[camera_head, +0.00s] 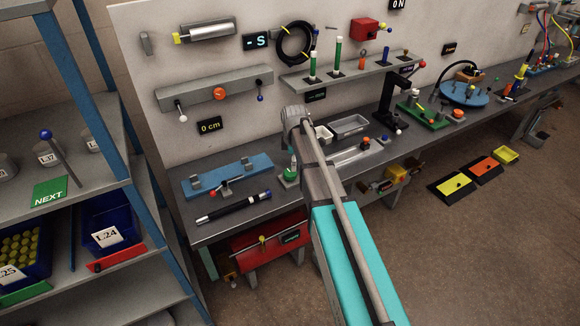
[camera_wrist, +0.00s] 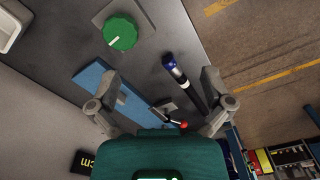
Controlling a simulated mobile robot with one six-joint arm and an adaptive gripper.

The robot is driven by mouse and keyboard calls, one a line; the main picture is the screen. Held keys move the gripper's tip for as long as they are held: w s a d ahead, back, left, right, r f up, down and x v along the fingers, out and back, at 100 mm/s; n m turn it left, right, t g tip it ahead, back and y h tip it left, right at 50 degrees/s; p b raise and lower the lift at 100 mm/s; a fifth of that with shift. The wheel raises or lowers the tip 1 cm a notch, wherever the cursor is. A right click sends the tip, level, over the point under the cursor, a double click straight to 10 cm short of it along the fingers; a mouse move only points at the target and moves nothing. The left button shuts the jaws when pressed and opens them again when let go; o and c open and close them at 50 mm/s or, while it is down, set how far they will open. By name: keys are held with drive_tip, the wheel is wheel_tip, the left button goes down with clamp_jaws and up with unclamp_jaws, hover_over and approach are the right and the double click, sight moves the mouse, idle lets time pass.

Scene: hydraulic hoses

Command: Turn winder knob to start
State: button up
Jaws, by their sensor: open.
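A green round knob (camera_wrist: 121,32) with a pale line across its top sits on a grey square base. It also shows in the head view (camera_head: 291,173) on the bench, just left of my arm. No label on it can be read, so I cannot tell if it is the winder knob. My gripper (camera_wrist: 160,76) is open and empty in the wrist view. Its fingers are spread apart, with the green knob beyond them and toward the top left, not between them. In the head view, my arm hides the gripper's fingers. An orange knob (camera_head: 457,114) sits near a blue disc (camera_head: 463,94) farther right.
A blue fixture (camera_head: 228,180) and a black rod with a blue end (camera_head: 232,206) lie left of the green knob. Grey trays (camera_head: 350,125) stand behind my arm. A black stand (camera_head: 391,105) rises to the right. Shelves with blue bins (camera_head: 110,220) stand at left.

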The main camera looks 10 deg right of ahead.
sight(290, 172)
drive_tip(key=w+r+n+p, duration=0.2)
drive_tip(key=w+n, duration=0.2)
drive_tip(key=w, duration=0.2)
drive_tip(key=shift+w+r+n, duration=0.25)
drive_tip(key=shift+r+n, duration=0.05)
drive_tip(key=shift+r, duration=0.05)
drive_tip(key=shift+f, duration=0.15)
wheel_tip(290, 172, down, 14)
drive_tip(key=b, duration=1.3)
drive_tip(key=shift+r+b, duration=0.25)
drive_tip(key=shift+b, duration=0.15)
drive_tip(key=c, duration=1)
